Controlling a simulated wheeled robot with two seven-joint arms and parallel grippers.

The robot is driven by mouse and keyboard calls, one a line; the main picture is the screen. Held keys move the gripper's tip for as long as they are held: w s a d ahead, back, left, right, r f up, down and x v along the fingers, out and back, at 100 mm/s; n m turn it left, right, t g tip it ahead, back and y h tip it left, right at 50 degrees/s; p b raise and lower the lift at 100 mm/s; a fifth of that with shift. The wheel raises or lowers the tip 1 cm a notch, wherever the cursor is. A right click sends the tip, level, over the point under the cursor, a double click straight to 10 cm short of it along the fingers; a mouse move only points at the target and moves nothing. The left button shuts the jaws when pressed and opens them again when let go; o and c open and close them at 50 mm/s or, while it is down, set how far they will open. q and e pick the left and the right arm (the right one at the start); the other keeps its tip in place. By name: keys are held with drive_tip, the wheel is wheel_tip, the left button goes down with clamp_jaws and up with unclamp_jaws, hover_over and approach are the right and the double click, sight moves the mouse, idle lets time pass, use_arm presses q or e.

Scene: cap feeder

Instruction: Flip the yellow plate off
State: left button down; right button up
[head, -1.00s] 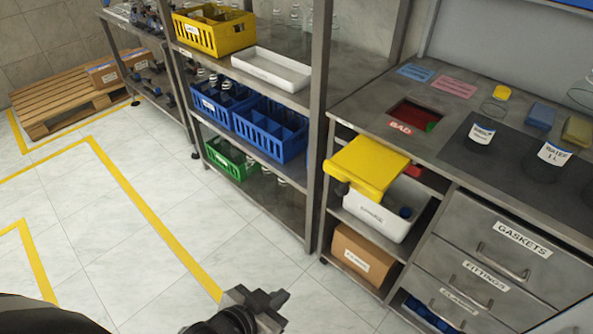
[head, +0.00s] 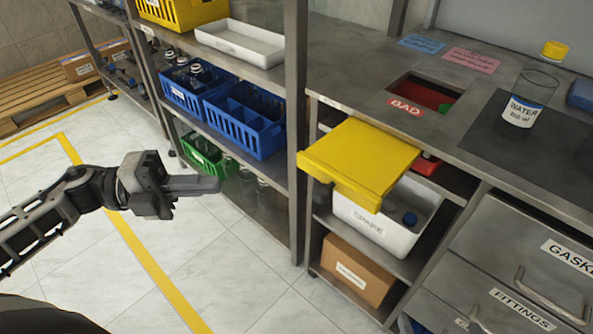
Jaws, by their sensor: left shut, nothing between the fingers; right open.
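The yellow plate (head: 362,158) lies tilted over the back part of a white bin labelled SPARE (head: 368,222), under the bench edge. Its near edge, a thicker lip, sticks out to the left past the shelf post. A blue cap (head: 410,218) shows inside the bin, and the rest of the bin's inside is partly hidden by the plate. My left gripper (head: 215,184) is shut and empty, held in the air to the left of the plate with its fingers pointing right towards the plate's lip, a clear gap between them. My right gripper is not in view.
The bench (head: 352,75) above has a red opening marked BAD (head: 405,106) and a WATER beaker (head: 522,110). A metal rack post (head: 296,130) stands just left of the plate. A cardboard box (head: 357,270) sits below the bin. Drawers (head: 520,250) are at right. Floor at front left is clear.

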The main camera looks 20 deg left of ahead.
use_arm(q)
drive_tip(key=shift+s, duration=0.2)
use_arm(e)
drive_tip(key=shift+s+r, duration=0.1)
use_arm(q)
drive_tip(key=x, duration=0.4)
drive_tip(key=w+x, duration=0.1)
drive_tip(key=x, duration=0.3)
drive_tip(key=a+x, duration=0.1)
drive_tip(key=x, duration=0.3)
drive_tip(key=shift+w+d, duration=0.1)
drive_tip(key=shift+w, duration=0.3)
drive_tip(key=shift+w+d, duration=0.25)
drive_tip(key=shift+w, duration=0.3)
use_arm(e)
drive_tip(key=shift+a+f, duration=0.15)
drive_tip(key=shift+f, duration=0.4)
